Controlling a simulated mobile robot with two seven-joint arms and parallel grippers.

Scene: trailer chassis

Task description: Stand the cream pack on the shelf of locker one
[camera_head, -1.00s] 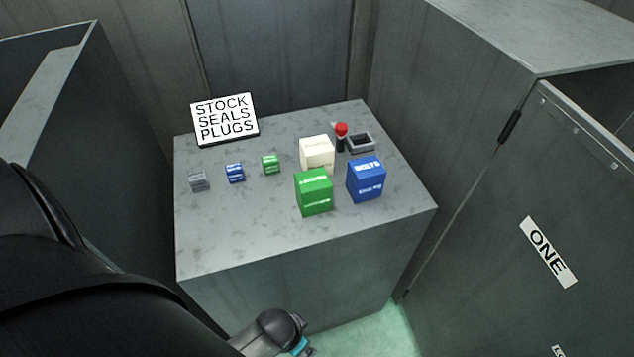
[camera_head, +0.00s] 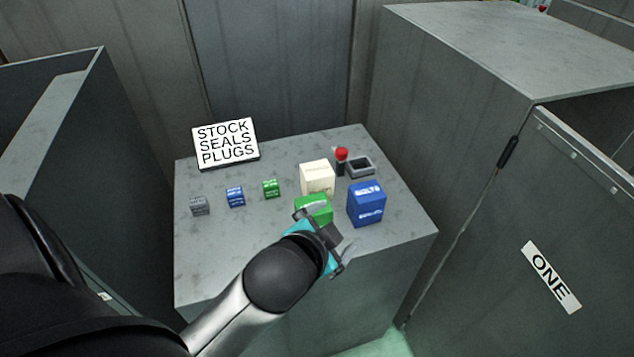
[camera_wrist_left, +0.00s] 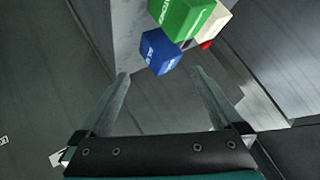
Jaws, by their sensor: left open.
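The cream pack (camera_head: 317,176) stands upright on the grey stock table, behind the green pack (camera_head: 314,207) and left of the blue pack (camera_head: 366,204). In the left wrist view part of the cream pack (camera_wrist_left: 212,24) shows at the top, behind the green pack (camera_wrist_left: 182,16). My left gripper (camera_head: 330,243) is open and empty, in front of the green pack and apart from the cream pack. Its two fingers (camera_wrist_left: 160,78) frame the blue pack (camera_wrist_left: 160,52), which lies beyond their tips. Locker one (camera_head: 551,276) stands at the right with its door closed; its shelf is hidden. My right gripper is out of view.
A red-topped bottle (camera_head: 341,161) and a small grey tray (camera_head: 360,167) stand behind the packs. Small grey, blue and green boxes (camera_head: 235,197) and a sign (camera_head: 226,143) are on the table's left. The table's front left (camera_head: 215,255) is clear.

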